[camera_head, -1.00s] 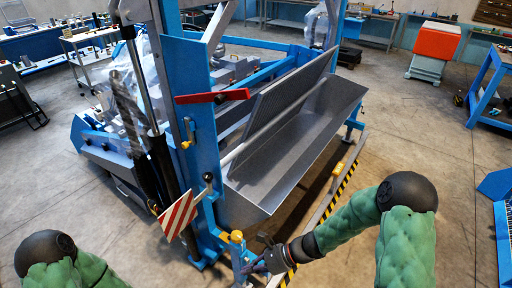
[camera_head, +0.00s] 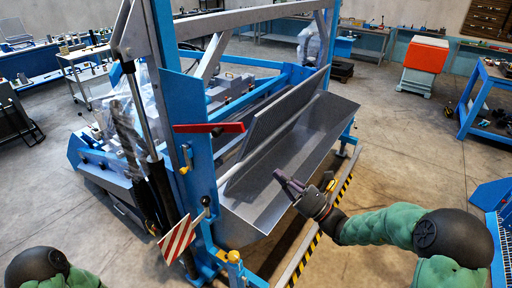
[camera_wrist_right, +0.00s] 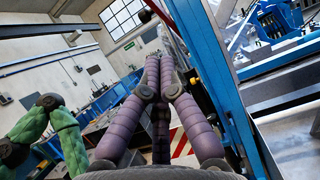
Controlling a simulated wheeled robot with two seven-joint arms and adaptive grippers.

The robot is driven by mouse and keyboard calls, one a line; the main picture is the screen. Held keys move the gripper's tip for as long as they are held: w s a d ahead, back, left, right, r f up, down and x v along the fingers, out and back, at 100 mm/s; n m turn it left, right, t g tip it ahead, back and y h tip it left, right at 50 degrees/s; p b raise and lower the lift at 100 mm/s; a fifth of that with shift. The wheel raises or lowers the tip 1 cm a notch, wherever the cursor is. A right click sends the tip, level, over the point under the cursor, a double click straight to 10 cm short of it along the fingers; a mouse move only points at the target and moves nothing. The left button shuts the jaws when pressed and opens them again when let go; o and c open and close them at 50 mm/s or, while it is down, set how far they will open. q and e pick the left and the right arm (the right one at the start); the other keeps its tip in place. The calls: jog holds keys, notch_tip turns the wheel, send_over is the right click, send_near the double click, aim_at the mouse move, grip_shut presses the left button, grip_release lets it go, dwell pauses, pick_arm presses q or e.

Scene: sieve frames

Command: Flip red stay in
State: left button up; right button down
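The red stay (camera_head: 208,128) is a flat red bar on the blue upright post of the machine. It lies nearly level and points right, towards the tilted mesh screen (camera_head: 280,125). My right gripper (camera_head: 282,180) is in front of the grey trough, to the right of the stay and below it, clear of it. In the right wrist view its purple fingers (camera_wrist_right: 157,62) come together at the tips, with nothing seen between them. My left gripper is out of view; only part of the left arm shows at the bottom left.
The blue upright (camera_head: 185,100) stands left of my right gripper. A red-and-white striped plate (camera_head: 177,239) and a yellow-topped post (camera_head: 234,257) are low at the machine's near end. A yellow-black striped rail (camera_head: 322,222) runs along the trough. Floor to the right is open.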

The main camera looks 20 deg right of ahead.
jog(key=s+r+x, duration=0.1)
jog(key=r+x, duration=0.1)
jog(key=x, duration=1.1)
jog(key=shift+d+p, duration=0.35)
jog(key=shift+r, duration=0.15)
jog(key=shift+r, duration=0.1)
